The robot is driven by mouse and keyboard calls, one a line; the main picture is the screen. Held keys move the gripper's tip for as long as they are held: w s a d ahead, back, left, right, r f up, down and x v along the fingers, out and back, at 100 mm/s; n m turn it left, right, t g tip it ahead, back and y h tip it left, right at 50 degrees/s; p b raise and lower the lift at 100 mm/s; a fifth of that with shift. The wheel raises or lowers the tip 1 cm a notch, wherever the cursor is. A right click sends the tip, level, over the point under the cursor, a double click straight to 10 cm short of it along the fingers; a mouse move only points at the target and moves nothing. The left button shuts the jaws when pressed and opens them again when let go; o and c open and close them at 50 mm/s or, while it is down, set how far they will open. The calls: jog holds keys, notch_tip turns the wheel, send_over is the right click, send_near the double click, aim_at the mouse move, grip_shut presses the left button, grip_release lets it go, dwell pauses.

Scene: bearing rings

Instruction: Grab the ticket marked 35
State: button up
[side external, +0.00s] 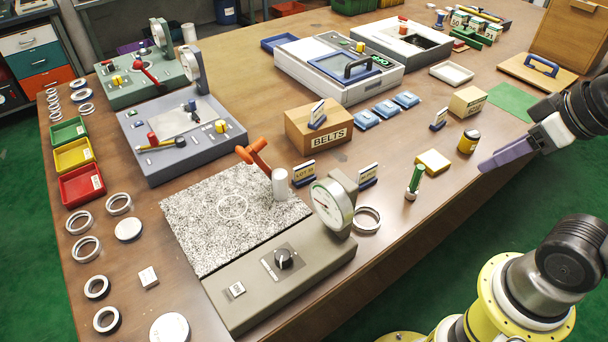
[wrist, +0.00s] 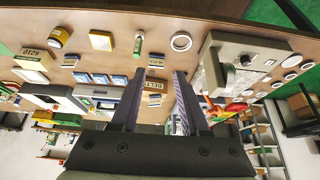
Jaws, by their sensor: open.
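Several small white tickets with dark lettering stand in blue holders. In the side external view, one ticket (side external: 303,172) stands by the white cylinder and seems to read "LOT" with a number I cannot read surely. Another ticket (side external: 368,174) stands right of it, behind the dial gauge. A third ticket (side external: 318,113) is on the BELTS box, and a fourth ticket (side external: 438,119) is farther right. I cannot tell which says 35. My gripper (side external: 508,156) is open and empty above the table's right edge, apart from all tickets; in the wrist view its fingers (wrist: 158,76) are spread.
The dial gauge (side external: 332,208) and grey machine are beside the nearer tickets. Bare wood lies between these things.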

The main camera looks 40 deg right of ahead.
jog(key=w+a+r+n+y, duration=0.2)
jog(key=w+a+r+n, duration=0.1)
jog(key=w+r+n, duration=0.6)
jog(key=n+g+y, duration=0.2)
jog(key=n+g, duration=0.2)
jog(key=n, duration=0.5)
send_over(305, 164)
jog(key=s+d, duration=0.2)
jog(key=d, duration=0.3)
notch_tip(305, 164, down, 12)
jog(key=shift+m+g+y, duration=0.3)
jog(key=shift+m+g, duration=0.2)
jog(key=shift+g, duration=0.1)
jog(key=a+f, duration=0.1)
jog(key=f, duration=0.4)
jog(key=w+f, duration=0.1)
jog(key=f, duration=0.4)
jog(key=w+a+f, duration=0.1)
jog(key=f, duration=0.4)
jog(key=shift+a+f, duration=0.25)
jog(key=shift+a, duration=0.1)
jog(key=shift+x, duration=3.05)
jog(key=shift+s+a, duration=0.1)
